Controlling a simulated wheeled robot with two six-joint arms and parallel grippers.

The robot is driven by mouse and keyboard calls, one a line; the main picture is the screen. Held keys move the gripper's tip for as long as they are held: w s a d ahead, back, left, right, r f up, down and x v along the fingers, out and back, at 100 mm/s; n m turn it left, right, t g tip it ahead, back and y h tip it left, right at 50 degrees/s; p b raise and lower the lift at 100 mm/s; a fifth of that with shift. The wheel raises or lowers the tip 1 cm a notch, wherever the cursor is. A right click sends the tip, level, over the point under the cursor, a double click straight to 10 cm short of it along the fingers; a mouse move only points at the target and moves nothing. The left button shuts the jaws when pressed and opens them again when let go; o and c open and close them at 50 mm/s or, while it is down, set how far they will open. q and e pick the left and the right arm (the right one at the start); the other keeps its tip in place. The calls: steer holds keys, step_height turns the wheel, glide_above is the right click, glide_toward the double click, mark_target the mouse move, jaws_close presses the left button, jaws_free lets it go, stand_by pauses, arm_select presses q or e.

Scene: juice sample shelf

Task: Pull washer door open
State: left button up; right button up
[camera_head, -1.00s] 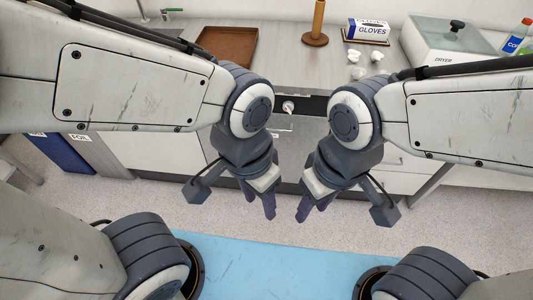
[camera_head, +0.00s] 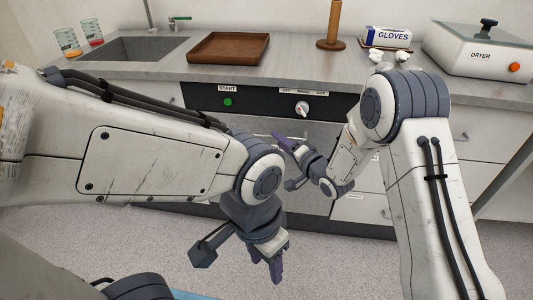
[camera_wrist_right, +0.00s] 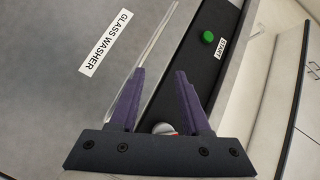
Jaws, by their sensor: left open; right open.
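The glass washer's grey door (camera_wrist_right: 60,30) fills the left of the right wrist view, with a GLASS WASHER label (camera_wrist_right: 97,46). The door looks shut below the black control panel (camera_head: 262,103). A thin pale bar handle (camera_wrist_right: 160,35) runs along its edge beside the panel. My right gripper (camera_head: 282,143) is open in front of the door. In the right wrist view its purple fingers (camera_wrist_right: 160,72) point toward the handle, which passes close to the left fingertip; contact is unclear. My left gripper (camera_head: 277,265) is open and empty, low over the floor.
The panel carries a green START button (camera_head: 228,102) and a white knob (camera_head: 302,108). On the counter above are a brown tray (camera_head: 229,47), a wooden post (camera_head: 332,25), a gloves box (camera_head: 388,37) and a dryer (camera_head: 478,50).

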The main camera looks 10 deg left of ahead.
steer(key=m+t+y+b, duration=0.1)
steer(key=m+y+b, duration=0.1)
glide_toward(266, 135)
steer(key=f, duration=0.1)
steer(key=y, duration=0.1)
arm_select(q)
step_height(266, 135, down, 6)
steer(key=shift+r+b, duration=0.1)
steer(key=shift+b, duration=1.05)
arm_select(e)
steer(key=x, duration=1)
steer(key=shift+w+d+f, duration=0.1)
steer(key=shift+w, duration=0.15)
jaws_close()
